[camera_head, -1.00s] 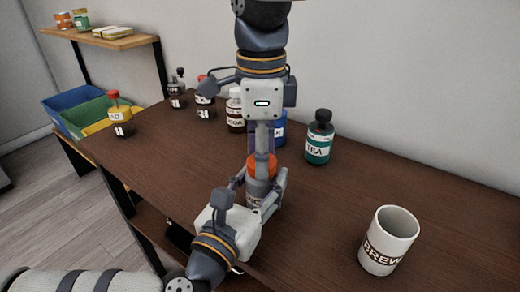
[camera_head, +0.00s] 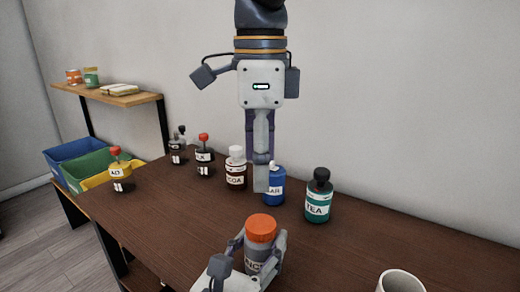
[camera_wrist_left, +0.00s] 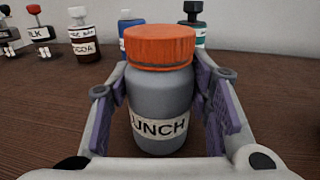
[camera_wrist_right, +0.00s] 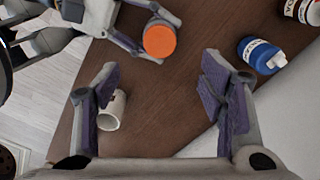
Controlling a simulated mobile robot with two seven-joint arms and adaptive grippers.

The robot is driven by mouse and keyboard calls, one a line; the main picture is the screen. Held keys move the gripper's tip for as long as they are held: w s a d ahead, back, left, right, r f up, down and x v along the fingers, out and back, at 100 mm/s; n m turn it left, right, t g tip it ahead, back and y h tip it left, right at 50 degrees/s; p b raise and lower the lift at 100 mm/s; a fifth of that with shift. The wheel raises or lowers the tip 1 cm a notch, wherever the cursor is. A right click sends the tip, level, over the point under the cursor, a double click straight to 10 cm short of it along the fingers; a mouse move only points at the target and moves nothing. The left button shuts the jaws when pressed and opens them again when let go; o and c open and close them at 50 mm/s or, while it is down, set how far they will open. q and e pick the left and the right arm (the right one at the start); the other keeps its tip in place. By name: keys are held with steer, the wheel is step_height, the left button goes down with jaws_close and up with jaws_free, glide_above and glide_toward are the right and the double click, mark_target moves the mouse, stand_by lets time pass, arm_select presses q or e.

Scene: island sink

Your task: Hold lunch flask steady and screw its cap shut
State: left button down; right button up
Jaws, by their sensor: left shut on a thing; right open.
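The grey lunch flask (camera_wrist_left: 160,100) stands upright with a white label reading "UNCH". Its orange cap (camera_wrist_left: 160,45) sits level on top, and the cap also shows in the head view (camera_head: 261,227). My left gripper (camera_head: 262,250) is shut around the flask body, one finger on each side, below the cap. My right gripper (camera_head: 262,178) points down, open and empty, above and behind the cap and apart from it. In the right wrist view the cap (camera_wrist_right: 160,40) lies outside the open fingers, at the top.
A white mug (camera_head: 400,282) stands at front right. Coloured bins (camera_head: 88,157) and a shelf (camera_head: 110,96) are beyond the table.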

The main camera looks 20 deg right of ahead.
steer(key=shift+r, duration=0.85)
arm_select(q)
steer(key=c, duration=0.7)
jaws_free()
steer(key=shift+c, duration=0.2)
steer(key=v, duration=1.2)
